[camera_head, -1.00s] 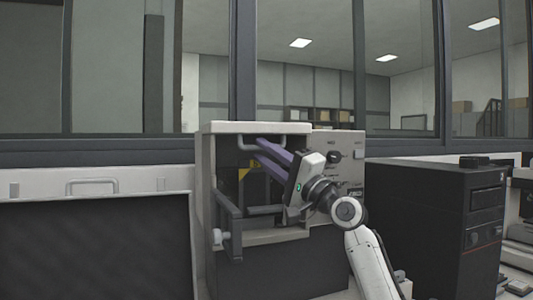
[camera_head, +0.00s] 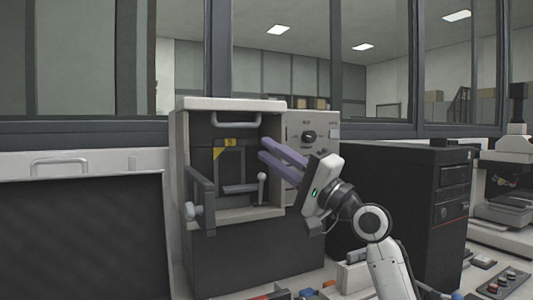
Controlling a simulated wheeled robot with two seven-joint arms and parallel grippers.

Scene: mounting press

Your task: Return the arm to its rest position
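My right arm comes in from the bottom right. Its gripper (camera_head: 263,149) has two purple fingers pointing left, in front of the right side of the press opening. The fingers are apart with a gap between them, and nothing shows in the gap. The mounting press (camera_head: 228,103) is a white-topped box with a dark front and an open chamber. A grey bar handle (camera_head: 236,122) hangs under its top, clear of the fingers. A small lever with a round knob (camera_head: 262,177) stands inside the opening. My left gripper is not in view.
A control panel (camera_head: 309,125) with knobs is right of the press, partly behind my gripper. A black cabinet (camera_head: 405,185) stands close behind my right arm. A white-framed dark panel (camera_head: 80,230) is at left. A microscope-like device (camera_head: 510,170) and a button box (camera_head: 503,283) are at far right.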

